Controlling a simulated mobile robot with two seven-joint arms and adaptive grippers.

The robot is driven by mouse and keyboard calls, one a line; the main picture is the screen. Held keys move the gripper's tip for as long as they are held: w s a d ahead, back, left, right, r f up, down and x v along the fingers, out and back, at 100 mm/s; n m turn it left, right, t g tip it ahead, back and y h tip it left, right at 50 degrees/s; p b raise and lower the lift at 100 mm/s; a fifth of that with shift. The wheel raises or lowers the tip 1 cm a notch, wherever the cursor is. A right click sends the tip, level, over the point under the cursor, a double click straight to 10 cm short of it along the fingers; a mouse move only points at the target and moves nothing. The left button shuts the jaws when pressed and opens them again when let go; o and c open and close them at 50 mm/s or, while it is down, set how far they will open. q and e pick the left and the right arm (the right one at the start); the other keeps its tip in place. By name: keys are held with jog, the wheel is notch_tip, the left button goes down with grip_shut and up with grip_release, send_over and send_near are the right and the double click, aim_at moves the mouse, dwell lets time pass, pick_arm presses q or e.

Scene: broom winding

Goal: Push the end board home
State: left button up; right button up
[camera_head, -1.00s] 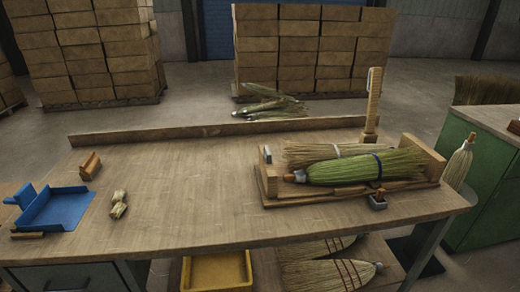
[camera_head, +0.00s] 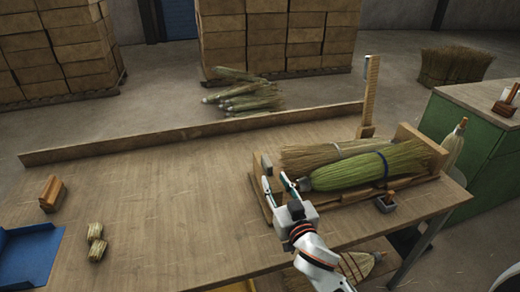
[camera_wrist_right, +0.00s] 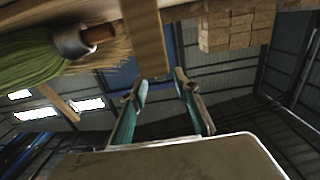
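The end board (camera_wrist_right: 147,38) is a flat wooden board reaching toward my fingertips in the right wrist view. A green broom (camera_head: 365,169) with a blue band and a straw broom (camera_head: 325,153) lie in the cradle. My left gripper is out of view.
An upright wooden post (camera_head: 370,95) stands behind the cradle, and a small grey box (camera_head: 386,203) sits before it. The table's middle is clear.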

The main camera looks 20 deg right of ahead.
aim_at(270, 169)
jog(key=shift+w+r, duration=0.35)
jog(key=shift+w, duration=0.65)
jog(key=w, duration=0.2)
jog(key=shift+w+r, duration=0.2)
jog(key=shift+w, duration=0.1)
jog(key=w, duration=0.2)
jog(key=shift+w+f, duration=0.1)
jog(key=shift+w, duration=0.2)
jog(key=shift+w+a, duration=0.1)
jog(key=shift+w, duration=0.5)
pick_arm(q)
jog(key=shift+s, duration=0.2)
pick_arm(e)
jog(key=shift+w, duration=0.15)
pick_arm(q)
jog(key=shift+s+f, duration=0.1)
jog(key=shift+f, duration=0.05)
pick_arm(e)
grip_shut()
